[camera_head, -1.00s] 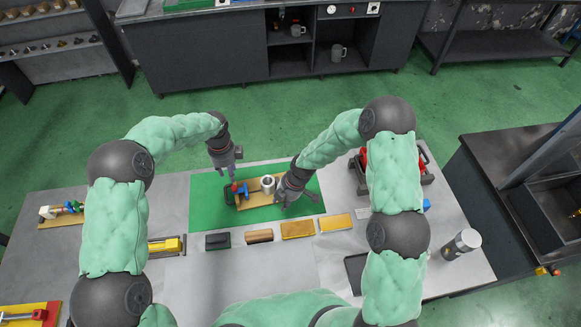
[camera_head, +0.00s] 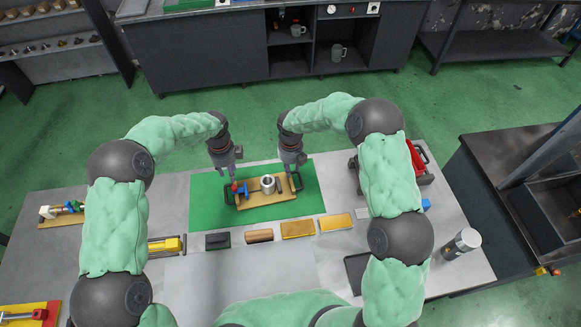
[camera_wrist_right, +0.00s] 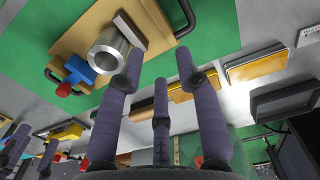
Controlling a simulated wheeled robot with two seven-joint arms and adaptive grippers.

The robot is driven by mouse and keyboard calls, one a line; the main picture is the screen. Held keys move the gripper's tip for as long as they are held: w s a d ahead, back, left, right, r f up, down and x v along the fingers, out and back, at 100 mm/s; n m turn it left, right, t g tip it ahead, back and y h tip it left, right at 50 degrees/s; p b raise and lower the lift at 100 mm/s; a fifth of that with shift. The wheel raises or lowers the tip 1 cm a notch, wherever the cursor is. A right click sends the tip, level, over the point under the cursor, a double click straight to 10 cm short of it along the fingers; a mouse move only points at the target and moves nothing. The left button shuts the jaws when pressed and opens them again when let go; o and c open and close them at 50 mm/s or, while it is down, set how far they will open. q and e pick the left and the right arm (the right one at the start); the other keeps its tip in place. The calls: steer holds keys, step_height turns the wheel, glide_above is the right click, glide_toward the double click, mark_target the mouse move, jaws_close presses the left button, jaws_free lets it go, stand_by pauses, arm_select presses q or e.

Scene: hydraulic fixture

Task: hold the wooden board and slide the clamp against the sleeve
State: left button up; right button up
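The wooden board (camera_head: 268,198) lies on the green mat (camera_head: 215,205) with a black handle at each end. It carries a metal sleeve (camera_head: 268,183), upright and hollow, and a blue clamp (camera_head: 242,189) with a red knob to the sleeve's left. The right wrist view shows the board (camera_wrist_right: 95,30), the sleeve (camera_wrist_right: 108,50) and the blue clamp (camera_wrist_right: 78,70). A gap shows between clamp and sleeve. My right gripper (camera_head: 292,168) is open and empty above the board's right end; its spread fingers (camera_wrist_right: 152,72) show nothing between them. My left gripper (camera_head: 228,172) is open above the clamp end.
Several blocks, including a yellow one (camera_head: 298,229) and a black one (camera_head: 217,241), line up in front of the mat. A red-handled black fixture (camera_head: 418,160) stands to the right, partly behind my arm. A metal cylinder (camera_head: 462,243) is at the table's right edge.

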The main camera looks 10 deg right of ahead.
mark_target(291, 183)
step_height(291, 183, down, 11)
steer(key=shift+r, duration=0.15)
stand_by(0.4)
jaws_close()
